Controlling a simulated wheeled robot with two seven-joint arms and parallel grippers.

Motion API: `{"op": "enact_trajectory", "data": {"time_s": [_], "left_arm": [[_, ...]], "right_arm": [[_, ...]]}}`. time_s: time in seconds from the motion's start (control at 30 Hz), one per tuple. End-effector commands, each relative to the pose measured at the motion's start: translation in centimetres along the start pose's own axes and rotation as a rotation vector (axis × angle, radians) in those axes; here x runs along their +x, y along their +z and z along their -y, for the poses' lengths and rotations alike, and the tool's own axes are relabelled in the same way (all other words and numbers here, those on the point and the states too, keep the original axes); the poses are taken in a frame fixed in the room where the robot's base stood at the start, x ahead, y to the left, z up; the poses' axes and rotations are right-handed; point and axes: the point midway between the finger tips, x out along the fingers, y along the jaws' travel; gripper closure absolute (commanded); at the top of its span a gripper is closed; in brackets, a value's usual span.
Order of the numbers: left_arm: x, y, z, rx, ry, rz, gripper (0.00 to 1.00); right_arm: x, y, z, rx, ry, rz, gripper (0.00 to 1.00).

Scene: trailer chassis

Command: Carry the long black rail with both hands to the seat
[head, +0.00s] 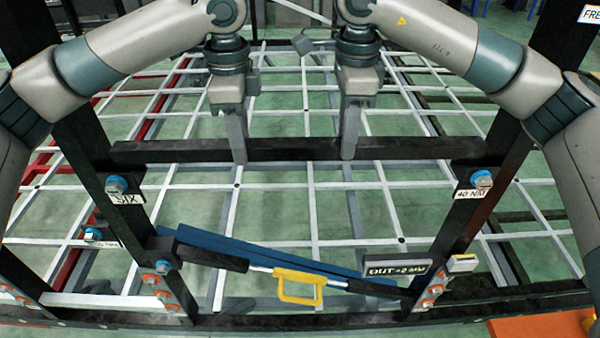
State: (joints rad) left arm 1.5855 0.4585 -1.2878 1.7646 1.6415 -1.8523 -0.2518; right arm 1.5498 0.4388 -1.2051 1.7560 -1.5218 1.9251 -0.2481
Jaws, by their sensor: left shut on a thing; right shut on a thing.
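The long black rail (295,150) lies level across the middle of the head view, above the white grid. My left gripper (238,150) is shut on the rail left of its middle. My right gripper (349,148) is shut on it right of its middle. Both point down. The rail's ends are close to the two slanting black posts in the picture; I cannot tell whether they touch. I cannot tell which part is the seat.
Below are a blue beam (235,246), a black rod with a yellow handle (298,286), and a plate reading "OUT" (396,269). An orange surface (535,328) is at lower right.

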Motion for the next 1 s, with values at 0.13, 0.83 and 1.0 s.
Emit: {"op": "enact_trajectory", "data": {"time_s": [0.13, 0.83, 1.0], "left_arm": [[0.2, -0.1, 0.0, 0.0, -0.002, -0.002, 1.0], [2.9, -0.1, 0.0, 0.0, -0.002, -0.002, 1.0], [3.6, -0.1, 0.0, 0.0, -0.002, -0.002, 1.0]], "right_arm": [[0.2, 0.1, 0.0, -0.001, -0.001, 0.002, 1.0], [2.9, 0.1, 0.0, -0.001, -0.001, 0.002, 1.0], [3.6, 0.1, 0.0, -0.001, -0.001, 0.002, 1.0]]}}
